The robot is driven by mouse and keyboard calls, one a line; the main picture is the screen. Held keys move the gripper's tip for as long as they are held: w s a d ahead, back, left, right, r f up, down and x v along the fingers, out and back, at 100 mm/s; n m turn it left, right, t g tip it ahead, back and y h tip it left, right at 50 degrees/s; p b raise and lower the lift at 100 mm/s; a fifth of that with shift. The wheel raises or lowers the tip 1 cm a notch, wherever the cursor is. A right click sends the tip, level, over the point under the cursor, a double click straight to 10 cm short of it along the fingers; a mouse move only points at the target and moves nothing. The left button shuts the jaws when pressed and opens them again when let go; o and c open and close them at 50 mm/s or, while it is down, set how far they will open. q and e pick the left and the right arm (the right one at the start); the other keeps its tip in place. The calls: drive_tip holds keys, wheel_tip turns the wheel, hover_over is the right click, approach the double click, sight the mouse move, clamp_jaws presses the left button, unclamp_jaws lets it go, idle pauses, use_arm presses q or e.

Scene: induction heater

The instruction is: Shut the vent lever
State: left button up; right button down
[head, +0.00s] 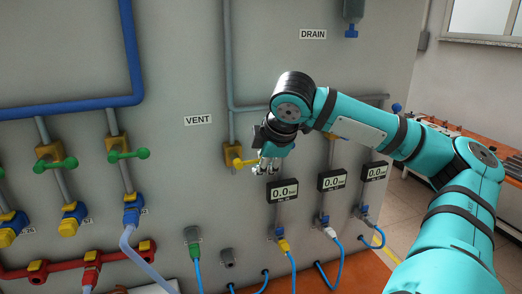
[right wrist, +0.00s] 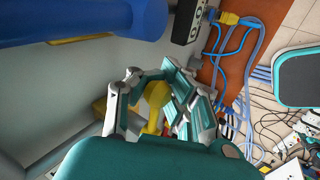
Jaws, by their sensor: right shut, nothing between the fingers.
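The vent lever (head: 246,162) is a yellow handle on a yellow valve, on a grey pipe to the right of the VENT label (head: 198,119). In the head view it sticks out to the right from the valve body (head: 231,155). My right gripper (head: 264,168) is at the lever's outer end, shut with nothing held. In the right wrist view the lever's yellow end (right wrist: 156,94) shows right by the fingers of my right gripper (right wrist: 154,82). I cannot tell whether they touch. My left gripper is out of view.
Pressure displays (head: 283,191) hang just below and right of my right gripper. Green-handled valves (head: 129,155) and a red manifold (head: 52,270) are at the left. A blue pipe (head: 80,105) runs along the panel. Blue hoses (head: 291,264) hang below.

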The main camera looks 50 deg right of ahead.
drive_tip(key=shift+w+d+r+h+p, duration=0.15)
drive_tip(key=shift+r+h+p, duration=0.15)
drive_tip(key=shift+r+p, duration=0.55)
drive_tip(key=shift+r, duration=0.1)
drive_tip(key=shift+d, duration=0.1)
drive_tip(key=c, duration=1.7)
unclamp_jaws()
drive_tip(key=o, duration=0.5)
drive_tip(key=shift+s+a+r, duration=0.15)
drive_tip(key=shift+s+a, duration=0.3)
drive_tip(key=shift+s, duration=0.05)
drive_tip(key=shift+o, duration=0.5)
drive_tip(key=shift+w+f, duration=0.1)
drive_tip(key=shift+f, duration=0.2)
drive_tip(key=shift+d, duration=0.1)
drive_tip(key=shift+r, duration=0.25)
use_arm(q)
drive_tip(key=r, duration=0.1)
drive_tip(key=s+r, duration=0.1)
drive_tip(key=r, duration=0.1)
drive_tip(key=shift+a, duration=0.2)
use_arm(e)
drive_tip(key=v, duration=1.1)
drive_tip(key=shift+s+a+r, duration=0.2)
drive_tip(key=shift+a, duration=0.1)
